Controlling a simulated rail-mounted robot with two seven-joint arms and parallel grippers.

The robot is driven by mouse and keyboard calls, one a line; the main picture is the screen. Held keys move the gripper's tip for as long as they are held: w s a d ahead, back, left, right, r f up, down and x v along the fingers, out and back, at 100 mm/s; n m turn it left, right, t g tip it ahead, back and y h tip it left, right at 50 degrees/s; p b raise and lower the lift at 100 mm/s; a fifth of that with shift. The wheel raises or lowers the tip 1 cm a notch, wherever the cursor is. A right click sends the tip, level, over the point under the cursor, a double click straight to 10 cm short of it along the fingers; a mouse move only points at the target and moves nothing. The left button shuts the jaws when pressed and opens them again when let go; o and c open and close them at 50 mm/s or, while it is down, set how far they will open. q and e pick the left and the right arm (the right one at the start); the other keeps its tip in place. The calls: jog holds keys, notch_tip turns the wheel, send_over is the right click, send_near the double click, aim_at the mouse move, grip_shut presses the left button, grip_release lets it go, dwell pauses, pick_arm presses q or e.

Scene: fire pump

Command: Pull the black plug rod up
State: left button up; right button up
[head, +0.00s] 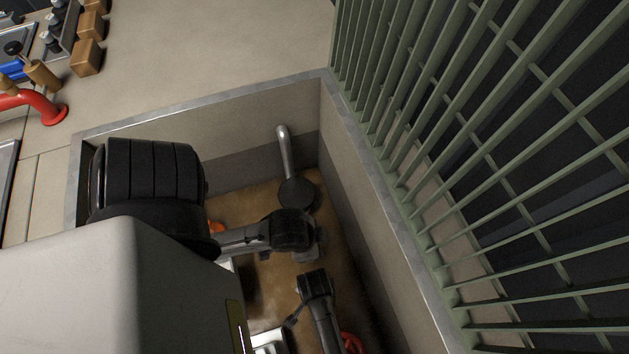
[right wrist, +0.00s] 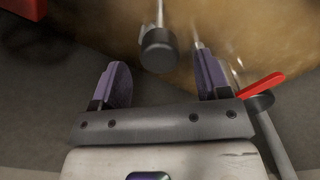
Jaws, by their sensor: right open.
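In the right wrist view my right gripper (right wrist: 160,75) is open, with one purple-padded finger on each side. A round black knob (right wrist: 158,50) on a thin pale rod (right wrist: 159,12) shows between and just beyond the fingertips. A gap shows on both sides of it, and I cannot tell its depth. It looks like the black plug rod, but I cannot be sure. In the head view, my large arm hides much of the pit (head: 200,120). A dark round end (head: 297,194) on a grey pipe (head: 285,150) shows there. My left gripper cannot be made out.
A red lever (right wrist: 262,86) lies close to the right finger in the wrist view. Brown water or floor (head: 262,195) fills the pit bottom. Green bars (head: 425,110) stand along the pit's right side. A red pipe (head: 45,108) and wooden blocks (head: 88,55) are at upper left.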

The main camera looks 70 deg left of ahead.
jog(key=shift+f+b, duration=0.5)
jog(key=shift+f, duration=0.9)
